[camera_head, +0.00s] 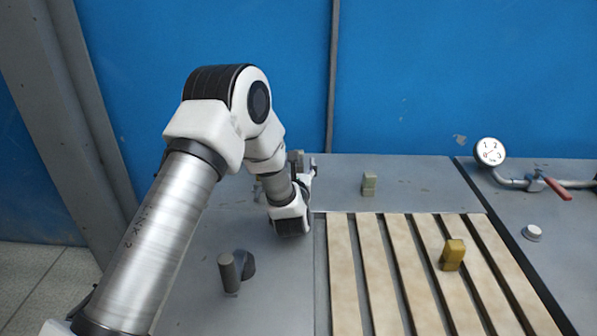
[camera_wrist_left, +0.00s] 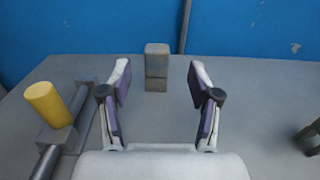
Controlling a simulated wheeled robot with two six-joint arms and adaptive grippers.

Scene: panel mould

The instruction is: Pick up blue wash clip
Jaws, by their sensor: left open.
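My left gripper (camera_wrist_left: 160,78) is open and empty, its two fingers spread low over the grey table. A small grey-brown two-part block (camera_wrist_left: 155,68), possibly a clip, stands upright beyond the fingertips and between them in the wrist view. It is apart from the fingers. In the head view the left gripper (camera_head: 301,178) is mostly hidden behind its own wrist, and a grey block (camera_head: 295,157) shows just past it. No clearly blue clip shows. A greenish clip-like block (camera_head: 369,184) stands to the right. My right gripper is not in view.
A yellow clip-like block (camera_head: 452,255) sits on the pale slats (camera_head: 345,290). A yellow cylinder (camera_wrist_left: 48,104) on a grey bracket stands left of my fingers. A dark peg (camera_head: 229,273) is nearer. A gauge (camera_head: 490,151) with a red-handled valve is far right. A blue wall closes the back.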

